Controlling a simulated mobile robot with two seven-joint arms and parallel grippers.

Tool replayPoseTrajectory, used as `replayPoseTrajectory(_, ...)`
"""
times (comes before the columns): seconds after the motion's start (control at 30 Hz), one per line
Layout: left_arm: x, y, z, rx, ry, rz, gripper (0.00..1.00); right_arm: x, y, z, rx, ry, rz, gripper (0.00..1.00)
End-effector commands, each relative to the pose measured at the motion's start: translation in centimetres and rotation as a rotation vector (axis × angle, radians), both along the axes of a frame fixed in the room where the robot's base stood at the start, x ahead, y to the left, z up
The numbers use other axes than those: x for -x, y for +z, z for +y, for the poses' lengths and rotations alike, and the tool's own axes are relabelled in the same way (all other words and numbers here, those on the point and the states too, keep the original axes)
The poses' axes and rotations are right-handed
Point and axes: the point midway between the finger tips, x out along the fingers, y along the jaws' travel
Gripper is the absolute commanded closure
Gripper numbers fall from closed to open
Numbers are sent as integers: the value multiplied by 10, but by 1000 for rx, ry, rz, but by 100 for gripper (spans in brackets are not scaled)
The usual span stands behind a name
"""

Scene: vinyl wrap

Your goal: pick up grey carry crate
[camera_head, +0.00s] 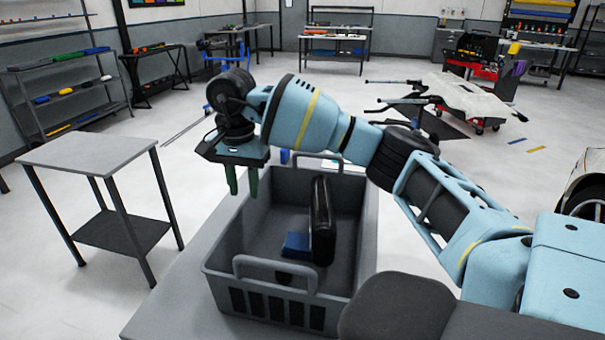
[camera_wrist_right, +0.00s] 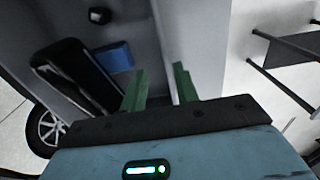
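The grey carry crate (camera_head: 222,288) stands on a grey surface in the middle of the head view, with a loop handle (camera_head: 275,262) at its near end and another at its far end. My right gripper (camera_head: 242,182) points down at the crate's left long wall, its two green fingers apart and empty. In the right wrist view, the right gripper (camera_wrist_right: 158,88) shows its fingers on either side of the wall's edge; whether they touch it I cannot tell. My left gripper is not in view.
In the crate lie a tall black item (camera_head: 322,222), a blue block (camera_head: 297,245) and a small dark item. The grey tabletop (camera_head: 180,300) is bare to the left. A small side table (camera_head: 95,150) stands on the floor further left.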

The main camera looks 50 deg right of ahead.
Motion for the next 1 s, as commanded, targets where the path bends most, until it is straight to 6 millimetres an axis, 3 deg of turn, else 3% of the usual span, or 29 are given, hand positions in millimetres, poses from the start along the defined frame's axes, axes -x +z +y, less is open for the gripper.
replayPoseTrajectory(0.57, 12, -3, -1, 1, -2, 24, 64, -1, -30, 1, 0, 1, 1, 70)
replayPoseTrajectory(1.0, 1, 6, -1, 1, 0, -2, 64, -6, -77, 5, 0, 0, -1, 70)
